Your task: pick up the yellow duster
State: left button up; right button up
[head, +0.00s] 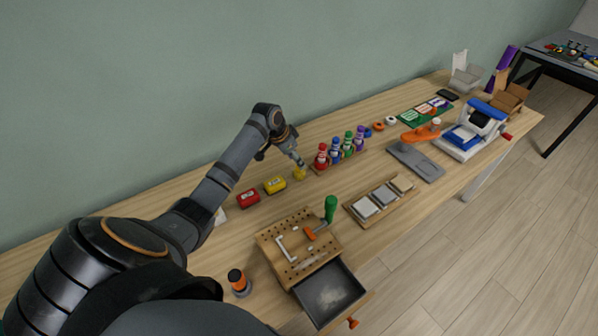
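A small yellow thing (298,175), which looks like the yellow duster, is on the wooden workbench just below my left gripper. My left gripper (299,164) points down at it, with its fingertips at or just over its top. The fingers are too small to tell whether they are open or shut on it. A yellow block with a dark mark (275,185) lies just to its left, beside a similar red block (248,198). My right gripper is not in view.
Several coloured bottles (335,151) stand in a rack close right of the gripper. A pegboard box (291,262) with a green-handled tool (330,208) and an open drawer (328,293) is in front. An orange-topped bottle (237,280) stands at the near edge.

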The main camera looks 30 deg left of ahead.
aim_at(299, 170)
pick_arm(q)
jog(key=x, duration=0.4)
jog(key=shift+d, duration=0.1)
jog(key=shift+f, duration=0.15)
jog(key=shift+c, duration=0.3)
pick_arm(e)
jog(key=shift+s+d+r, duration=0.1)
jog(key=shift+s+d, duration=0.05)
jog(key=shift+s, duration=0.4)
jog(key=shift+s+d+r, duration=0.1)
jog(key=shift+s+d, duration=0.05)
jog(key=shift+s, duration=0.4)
pick_arm(q)
jog(key=shift+c, duration=1.2)
jog(key=c, duration=0.7)
grip_shut()
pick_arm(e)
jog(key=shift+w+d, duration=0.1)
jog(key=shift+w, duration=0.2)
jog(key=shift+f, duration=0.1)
